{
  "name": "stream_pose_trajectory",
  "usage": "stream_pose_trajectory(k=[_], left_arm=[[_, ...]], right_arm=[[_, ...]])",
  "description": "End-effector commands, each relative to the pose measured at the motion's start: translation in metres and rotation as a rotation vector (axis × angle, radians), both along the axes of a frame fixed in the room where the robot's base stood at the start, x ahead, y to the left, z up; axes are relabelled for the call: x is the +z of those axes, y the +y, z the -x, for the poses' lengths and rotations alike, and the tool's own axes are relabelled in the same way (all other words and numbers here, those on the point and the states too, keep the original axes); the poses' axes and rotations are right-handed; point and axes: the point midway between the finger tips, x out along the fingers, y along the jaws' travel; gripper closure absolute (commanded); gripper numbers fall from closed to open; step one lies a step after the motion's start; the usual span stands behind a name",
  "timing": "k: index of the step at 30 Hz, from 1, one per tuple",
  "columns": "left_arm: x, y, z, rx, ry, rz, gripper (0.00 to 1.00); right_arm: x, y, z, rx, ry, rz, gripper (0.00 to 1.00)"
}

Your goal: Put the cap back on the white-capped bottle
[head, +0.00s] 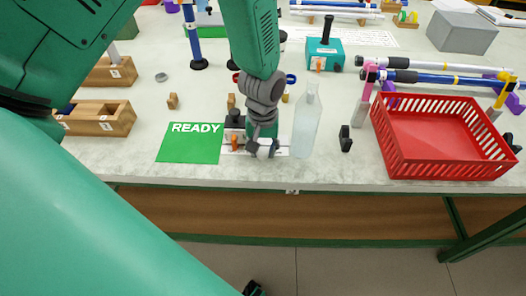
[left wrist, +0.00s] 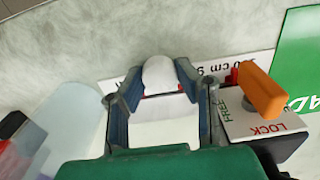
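A clear, pale bottle (head: 306,122) stands upright near the table's front edge, just right of my left gripper. It also shows, cut off, at the left of the left wrist view (left wrist: 78,128). I cannot make out a cap on its neck. My left gripper (head: 263,150) points down, low over a white printed strip. In the left wrist view its fingers (left wrist: 160,84) lie against both sides of a round white cap (left wrist: 159,71) and look shut on it. Whether the cap touches the table is hidden. My right gripper is not in view.
A green READY card (head: 190,148) lies left of the gripper. An orange-handled lock device (left wrist: 262,92) sits close beside the fingers. A red basket (head: 435,172) stands at the right, a small black object (head: 345,139) between it and the bottle. Wooden boxes (head: 98,131) stand at the left.

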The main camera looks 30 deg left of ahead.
Motion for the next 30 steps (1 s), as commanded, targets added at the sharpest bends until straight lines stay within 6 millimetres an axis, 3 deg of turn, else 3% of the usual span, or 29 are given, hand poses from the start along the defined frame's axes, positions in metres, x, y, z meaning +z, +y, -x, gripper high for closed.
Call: stream_pose_trajectory(k=[10,21,30], left_arm=[[0.008,0.000,0.000,0.000,-0.001,-0.001,0.81],[0.078,0.000,-0.001,0.000,-0.003,-0.001,0.81],[0.100,0.001,0.000,0.000,0.001,-0.002,0.81]], right_arm=[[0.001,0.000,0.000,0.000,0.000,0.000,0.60],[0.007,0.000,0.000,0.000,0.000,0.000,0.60],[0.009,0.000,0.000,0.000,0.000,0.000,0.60]])
